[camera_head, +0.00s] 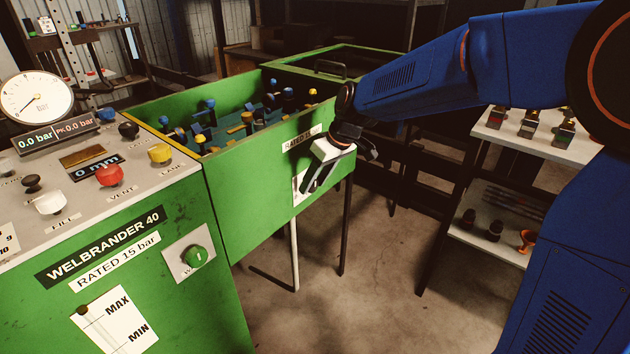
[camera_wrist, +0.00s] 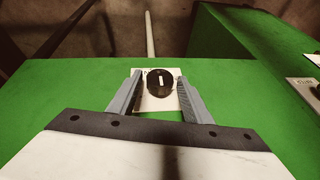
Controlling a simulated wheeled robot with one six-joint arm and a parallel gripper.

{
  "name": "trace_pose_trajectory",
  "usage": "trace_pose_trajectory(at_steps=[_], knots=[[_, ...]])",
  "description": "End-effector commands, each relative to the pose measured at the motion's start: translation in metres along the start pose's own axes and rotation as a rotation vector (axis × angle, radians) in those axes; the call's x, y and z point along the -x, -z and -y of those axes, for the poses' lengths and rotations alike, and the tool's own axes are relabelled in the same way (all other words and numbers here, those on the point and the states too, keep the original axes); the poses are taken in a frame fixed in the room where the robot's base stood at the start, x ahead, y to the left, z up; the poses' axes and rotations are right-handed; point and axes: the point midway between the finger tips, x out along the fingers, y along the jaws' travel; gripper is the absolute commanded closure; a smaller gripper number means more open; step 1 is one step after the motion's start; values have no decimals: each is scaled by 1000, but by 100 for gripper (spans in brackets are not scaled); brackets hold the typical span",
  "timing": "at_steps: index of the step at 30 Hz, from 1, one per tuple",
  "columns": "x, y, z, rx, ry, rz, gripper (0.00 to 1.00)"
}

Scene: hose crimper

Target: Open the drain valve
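A round black knob (camera_wrist: 160,82) with a white mark sits on a small white plate (camera_wrist: 155,104) on the green tank's side. It appears to be the drain valve, but its lettering is too small to read. In the head view the white plate (camera_head: 298,190) is partly hidden behind my gripper (camera_head: 312,182). My gripper (camera_wrist: 160,78) is open, its two grey fingers on either side of the knob in the wrist view. Gaps show between fingers and knob. How far the fingertips reach along the knob is unclear.
The green tank (camera_head: 265,190) holds several blue and yellow fittings. A shelf (camera_head: 545,140) with parts stands at right. Floor below the tank is mostly clear.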

Motion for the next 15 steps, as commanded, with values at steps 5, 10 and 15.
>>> trace_pose_trajectory(at_steps=[5,10,15], knots=[[0,0,0,0,0,0,90],[0,0,0,-3,5,1,90],[0,0,-3,-20,42,3,90]])
